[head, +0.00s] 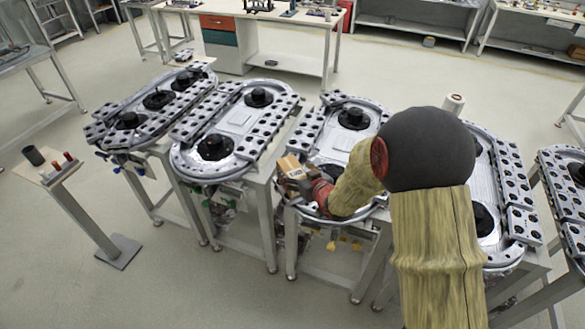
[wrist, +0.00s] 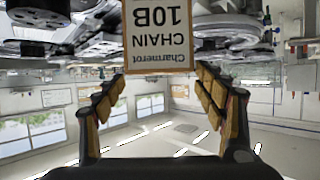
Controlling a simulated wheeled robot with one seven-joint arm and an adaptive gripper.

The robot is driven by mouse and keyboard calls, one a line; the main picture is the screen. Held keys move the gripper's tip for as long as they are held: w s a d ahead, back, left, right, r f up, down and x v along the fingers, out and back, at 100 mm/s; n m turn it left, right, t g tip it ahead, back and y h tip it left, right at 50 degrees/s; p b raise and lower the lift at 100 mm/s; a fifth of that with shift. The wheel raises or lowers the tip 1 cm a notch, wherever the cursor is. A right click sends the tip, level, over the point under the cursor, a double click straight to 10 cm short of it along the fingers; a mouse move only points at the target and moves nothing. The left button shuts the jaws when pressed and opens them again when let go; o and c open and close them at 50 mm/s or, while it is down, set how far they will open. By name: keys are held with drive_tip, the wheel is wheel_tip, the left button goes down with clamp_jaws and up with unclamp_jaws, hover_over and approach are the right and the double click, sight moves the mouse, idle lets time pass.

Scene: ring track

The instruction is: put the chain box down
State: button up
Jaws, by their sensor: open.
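The chain box (head: 289,165) is a small brown and white carton at the near left end of the third oval track table (head: 336,113). Its label, with "CHAIN 10B", shows upside down in the wrist view (wrist: 158,35). My gripper (wrist: 160,78) is open, with its padded fingers spread to either side of the box's near edge. Gaps show between the fingers and the box. In the head view my gripper (head: 298,183) is beside the box, partly hidden by my arm. The underside of the box is hidden, so its contact with the track cannot be told.
Other oval track tables stand on both sides, such as the second one (head: 236,121), with black hubs and perforated rails. A small stand (head: 47,167) with pegs is at the left. A workbench (head: 262,13) is behind. Open floor lies between.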

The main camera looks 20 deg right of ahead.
drive_tip(key=s+d+r+m+g+h+p, duration=0.1)
drive_tip(key=s+d+r+g+h, duration=0.1)
drive_tip(key=s+r, duration=0.65)
drive_tip(key=s+d+r+m+g+h, duration=0.1)
drive_tip(key=s+d+r+g+h, duration=0.1)
drive_tip(key=s+r, duration=0.6)
drive_tip(key=s+a+r+g, duration=0.2)
drive_tip(key=s, duration=0.8)
drive_tip(key=s+a+r+g+y, duration=0.1)
drive_tip(key=s+a+r, duration=0.1)
drive_tip(key=s, duration=0.9)
drive_tip(key=shift+s+a+g, duration=0.15)
drive_tip(key=shift+a+g, duration=0.15)
drive_tip(key=shift+g, duration=0.1)
